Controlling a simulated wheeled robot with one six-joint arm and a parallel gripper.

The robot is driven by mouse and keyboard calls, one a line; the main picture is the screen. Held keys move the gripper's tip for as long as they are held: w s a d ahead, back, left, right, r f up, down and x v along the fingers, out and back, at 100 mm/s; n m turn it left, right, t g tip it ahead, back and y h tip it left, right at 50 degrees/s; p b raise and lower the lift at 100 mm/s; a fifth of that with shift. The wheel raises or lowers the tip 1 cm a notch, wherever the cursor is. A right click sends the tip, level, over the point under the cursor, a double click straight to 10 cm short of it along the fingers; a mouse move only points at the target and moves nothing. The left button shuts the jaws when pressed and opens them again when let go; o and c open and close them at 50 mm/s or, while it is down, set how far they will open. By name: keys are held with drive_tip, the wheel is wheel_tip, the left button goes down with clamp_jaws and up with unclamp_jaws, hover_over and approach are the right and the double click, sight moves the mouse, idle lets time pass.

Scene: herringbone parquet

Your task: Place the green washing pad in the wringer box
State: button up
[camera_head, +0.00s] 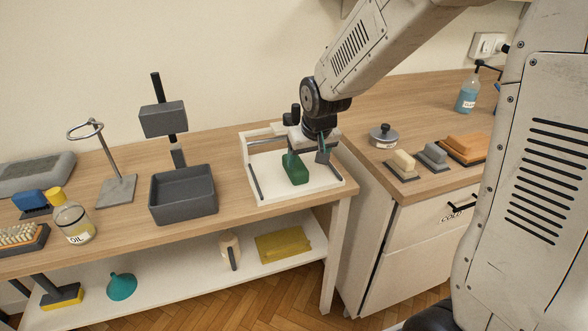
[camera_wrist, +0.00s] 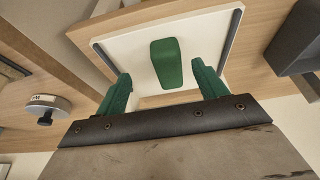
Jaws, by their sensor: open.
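The green washing pad (camera_head: 295,168) lies in a white low-sided tray (camera_head: 262,194) on the wooden bench. It also shows in the wrist view (camera_wrist: 167,63), apart from both fingers. My gripper (camera_head: 307,156) is open just above the pad, pointing down. In the wrist view my gripper's green fingers (camera_wrist: 160,78) stand on either side of the pad, with nothing between them held. A dark grey open box (camera_head: 184,204), with a grey block on a black post behind it, stands left of the tray; it looks like the wringer box and appears empty.
A metal ring stand (camera_head: 117,190) and an oil bottle (camera_head: 74,222) stand left of the grey box. The right counter holds a round grey weight (camera_head: 383,136), several blocks and a blue bottle (camera_head: 467,96). A yellow cloth (camera_head: 283,245) lies on the lower shelf.

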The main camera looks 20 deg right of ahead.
sight(301, 171)
drive_tip(key=x, duration=0.6)
drive_tip(key=shift+w+a+f, duration=0.25)
drive_tip(key=shift+a, duration=0.15)
drive_tip(key=shift+w+f, duration=0.25)
drive_tip(key=shift+f, duration=0.3)
drive_tip(key=c, duration=1.1)
drive_tip(key=shift+r, duration=0.15)
drive_tip(key=shift+c, duration=0.2)
